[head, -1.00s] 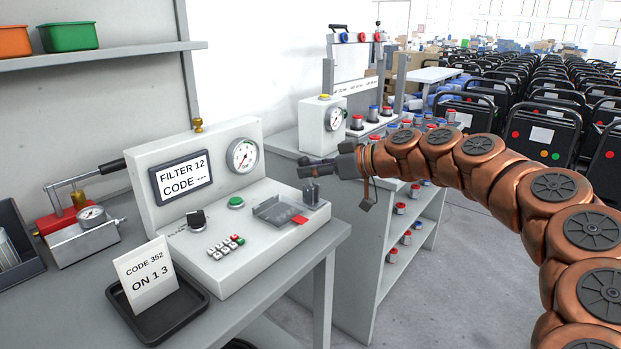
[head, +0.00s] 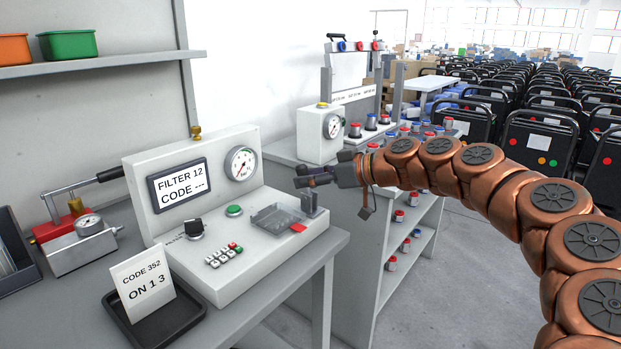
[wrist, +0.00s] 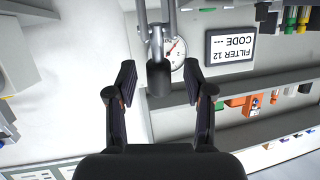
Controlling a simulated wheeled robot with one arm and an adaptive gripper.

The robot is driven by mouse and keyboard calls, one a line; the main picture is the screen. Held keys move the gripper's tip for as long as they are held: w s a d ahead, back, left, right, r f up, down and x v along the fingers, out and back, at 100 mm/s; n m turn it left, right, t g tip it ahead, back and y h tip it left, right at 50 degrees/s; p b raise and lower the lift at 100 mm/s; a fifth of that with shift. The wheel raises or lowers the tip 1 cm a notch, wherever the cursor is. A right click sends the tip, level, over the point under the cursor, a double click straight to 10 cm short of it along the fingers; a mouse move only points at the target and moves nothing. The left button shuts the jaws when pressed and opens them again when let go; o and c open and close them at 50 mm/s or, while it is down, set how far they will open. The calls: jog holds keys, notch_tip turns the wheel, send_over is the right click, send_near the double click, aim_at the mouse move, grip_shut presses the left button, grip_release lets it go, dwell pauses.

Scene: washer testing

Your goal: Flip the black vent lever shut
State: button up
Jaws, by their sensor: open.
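A black lever-like knob (head: 194,228) stands on the sloping top of the white test box (head: 284,231); its printed label is too small to read. Grey upright posts (head: 309,203) stand at the box's right end, just below my gripper (head: 303,176). My gripper is open and points left, above that end. In the wrist view, which is upside down, my gripper (wrist: 162,90) has a dark rounded bar end (wrist: 158,77) on grey rods showing between its fingers, apart from both. I cannot tell which dark part is the vent lever.
A code card (head: 144,283) stands in a black tray in front. A red press (head: 60,229) is at left.

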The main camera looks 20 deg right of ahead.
jog(key=v, duration=1.2)
dwell(0.3)
